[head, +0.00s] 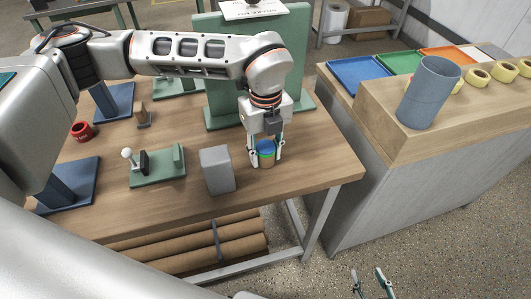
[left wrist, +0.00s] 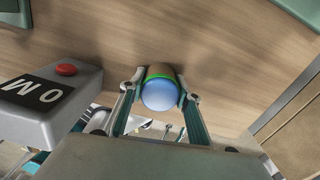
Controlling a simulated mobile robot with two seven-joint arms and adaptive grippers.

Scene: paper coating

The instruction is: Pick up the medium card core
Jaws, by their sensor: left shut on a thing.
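The card core (head: 263,158) is a short brown cylinder with a green band and a blue top, upright at the right part of the wooden table. My left gripper (head: 265,154) comes down from above with a finger on each side of it and is shut on it. In the left wrist view the core's blue round end (left wrist: 160,95) sits between the two fingers (left wrist: 161,103). I cannot tell whether the core touches the table. My right gripper (head: 372,283) shows only as two spread fingertips at the bottom edge of the head view, open and empty.
A grey block (head: 217,170) stands close left of the core; the wrist view shows its red button (left wrist: 66,69). A green stand (head: 212,110) rises behind. A green fixture (head: 157,168) lies further left. The right counter (head: 375,125) holds a blue-grey cylinder (head: 430,92), trays and tape rolls.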

